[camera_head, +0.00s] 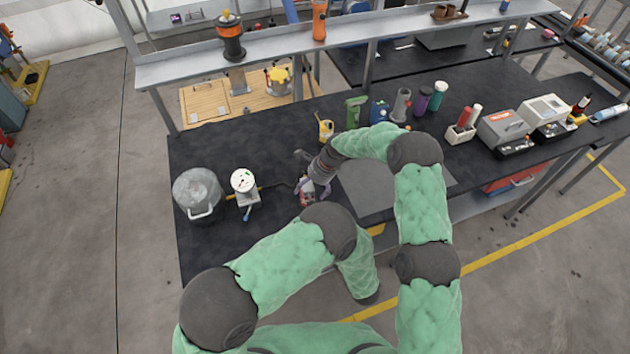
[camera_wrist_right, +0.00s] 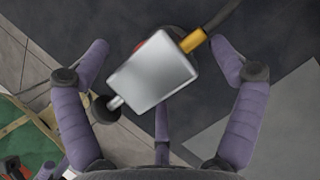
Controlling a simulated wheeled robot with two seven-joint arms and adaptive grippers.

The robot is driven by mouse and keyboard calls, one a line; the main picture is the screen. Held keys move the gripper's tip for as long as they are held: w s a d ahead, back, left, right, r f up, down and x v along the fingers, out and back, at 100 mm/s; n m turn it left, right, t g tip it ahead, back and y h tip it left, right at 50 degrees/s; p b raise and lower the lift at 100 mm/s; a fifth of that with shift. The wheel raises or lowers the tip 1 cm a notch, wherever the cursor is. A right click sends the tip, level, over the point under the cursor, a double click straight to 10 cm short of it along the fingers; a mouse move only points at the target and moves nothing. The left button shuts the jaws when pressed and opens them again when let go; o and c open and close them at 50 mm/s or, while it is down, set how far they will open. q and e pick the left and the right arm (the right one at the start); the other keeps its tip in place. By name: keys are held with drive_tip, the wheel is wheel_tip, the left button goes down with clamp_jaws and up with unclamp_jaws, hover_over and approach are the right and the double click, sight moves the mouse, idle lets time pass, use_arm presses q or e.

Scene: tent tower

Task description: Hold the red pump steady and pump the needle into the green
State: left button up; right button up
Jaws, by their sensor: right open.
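The red pump (camera_head: 309,192) stands on the black bench, partly hidden by my right gripper and left arm. In the right wrist view, a silver block (camera_wrist_right: 152,72) with a brass fitting, likely the pump's top, fills the middle, with a bit of red behind it. My right gripper (camera_head: 303,168) is open at the pump. Its fingers (camera_wrist_right: 160,52) spread on both sides of the silver block, apart from it. A white round gauge (camera_head: 243,180) stands left of the pump; its needle is too small to read.
A grey lidded pot (camera_head: 197,192) stands left of the gauge. A dark hose runs between gauge and pump. A grey mat (camera_head: 365,190) lies right of the pump. A yellow can (camera_head: 325,127) and several bottles stand behind. The bench between pot and back edge is clear.

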drive_tip(key=shift+x, duration=0.75)
drive_tip(key=c, duration=1.7)
drive_tip(key=shift+o, duration=0.2)
drive_tip(key=shift+s+f, duration=0.1)
drive_tip(key=shift+s, duration=0.05)
use_arm(q)
clamp_jaws()
